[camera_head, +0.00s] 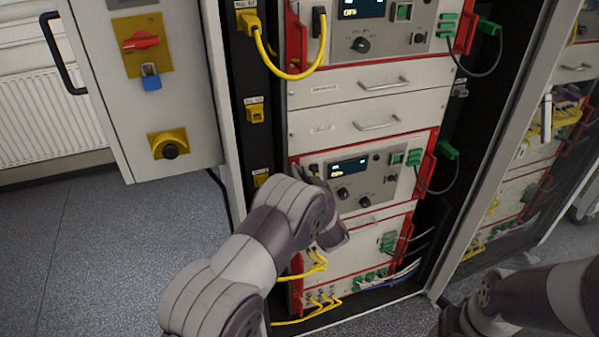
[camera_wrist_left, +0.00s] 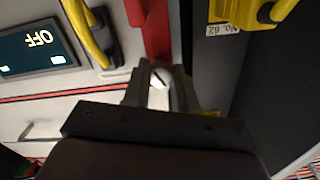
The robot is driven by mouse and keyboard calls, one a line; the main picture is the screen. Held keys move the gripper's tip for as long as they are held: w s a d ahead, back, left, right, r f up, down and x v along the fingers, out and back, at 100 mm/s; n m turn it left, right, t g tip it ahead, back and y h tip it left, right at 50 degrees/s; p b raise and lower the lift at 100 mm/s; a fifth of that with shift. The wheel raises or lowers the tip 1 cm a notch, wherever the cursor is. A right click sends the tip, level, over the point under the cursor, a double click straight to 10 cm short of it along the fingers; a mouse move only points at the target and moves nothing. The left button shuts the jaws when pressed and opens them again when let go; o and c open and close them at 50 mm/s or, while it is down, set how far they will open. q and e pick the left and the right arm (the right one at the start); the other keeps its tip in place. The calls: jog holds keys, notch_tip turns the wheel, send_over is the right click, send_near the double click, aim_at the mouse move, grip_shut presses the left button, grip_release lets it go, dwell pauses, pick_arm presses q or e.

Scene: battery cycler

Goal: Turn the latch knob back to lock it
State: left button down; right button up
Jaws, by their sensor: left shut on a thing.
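The latch knob (camera_wrist_left: 160,78) is a small pale round knob with a dark slot line across its face, at the red-edged side of a front panel. My left gripper (camera_wrist_left: 160,92) is shut on it, with one finger on each side, in the left wrist view. In the head view my left arm reaches to the left edge of the lower cycler unit (camera_head: 375,165), and the knob is hidden there. My right arm shows at the lower right, its gripper out of view.
The unit's display (camera_wrist_left: 38,48) reads OFF, upside down in the wrist view. A yellow cable (camera_wrist_left: 85,30) and a red handle (camera_wrist_left: 157,30) are close to the gripper. A yellow connector (camera_wrist_left: 250,12) sits on the dark rack post. The floor (camera_head: 95,250) is clear at left.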

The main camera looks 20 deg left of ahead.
pick_arm(q)
jog(key=m+p, duration=0.1)
jog(key=m, duration=0.4)
jog(key=shift+f, duration=0.1)
dwell(0.5)
jog(key=c, duration=0.9)
grip_release()
jog(key=b+v, duration=0.1)
jog(key=v, duration=1.1)
jog(key=shift+s+d+b, duration=0.2)
jog(key=shift+s+b, duration=0.1)
